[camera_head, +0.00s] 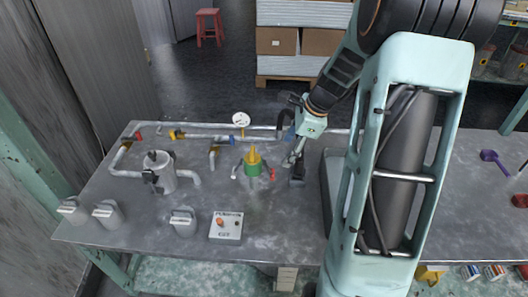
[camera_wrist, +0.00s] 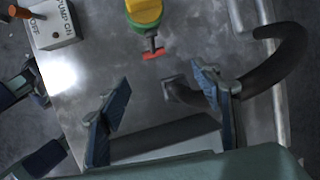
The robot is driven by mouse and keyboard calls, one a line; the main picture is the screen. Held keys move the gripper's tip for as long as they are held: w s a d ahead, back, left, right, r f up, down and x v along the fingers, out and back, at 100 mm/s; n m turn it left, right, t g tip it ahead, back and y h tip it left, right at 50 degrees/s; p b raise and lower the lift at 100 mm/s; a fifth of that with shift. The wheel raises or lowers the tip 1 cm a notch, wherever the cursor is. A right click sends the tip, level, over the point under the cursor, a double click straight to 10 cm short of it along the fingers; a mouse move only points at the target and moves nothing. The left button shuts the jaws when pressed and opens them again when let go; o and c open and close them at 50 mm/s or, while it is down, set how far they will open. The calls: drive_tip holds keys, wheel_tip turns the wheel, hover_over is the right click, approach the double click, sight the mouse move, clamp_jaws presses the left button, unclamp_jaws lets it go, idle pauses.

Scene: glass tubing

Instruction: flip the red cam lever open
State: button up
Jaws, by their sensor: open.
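The red cam lever (camera_head: 271,174) sticks out from the right side of a green coupling (camera_head: 252,169) with a yellow top (camera_head: 252,155) on the bench. In the wrist view the red lever (camera_wrist: 154,54) is a short crosspiece on a dark stem below the green and yellow body (camera_wrist: 145,14). My gripper (camera_head: 297,165) is just right of the lever in the head view. In the wrist view my gripper (camera_wrist: 160,95) has its two blue-padded fingers wide apart with nothing between the pads. The lever lies beyond the fingertips, apart from them.
A dark curved hose (camera_wrist: 275,70) passes by the right finger. A pump switch box (camera_head: 226,226) stands at the bench front. A grey canister (camera_head: 160,172) and pipes with a gauge (camera_head: 241,119) are left and behind. Bare bench (camera_head: 262,225) lies in front of the coupling.

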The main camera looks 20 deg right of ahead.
sight(271, 171)
drive_tip(key=shift+m+y, duration=0.3)
drive_tip(key=shift+m, duration=0.6)
drive_tip(key=x, duration=0.4)
drive_tip(key=b+x, duration=0.1)
drive_tip(key=x, duration=0.2)
drive_tip(key=b+x, duration=0.1)
drive_tip(key=x, duration=0.3)
drive_tip(key=shift+s+a+f, duration=0.15)
drive_tip(key=shift+a+f, duration=0.15)
drive_tip(key=shift+a, duration=0.15)
drive_tip(key=shift+c, duration=0.4)
drive_tip(key=shift+r, duration=0.1)
drive_tip(key=c, duration=1)
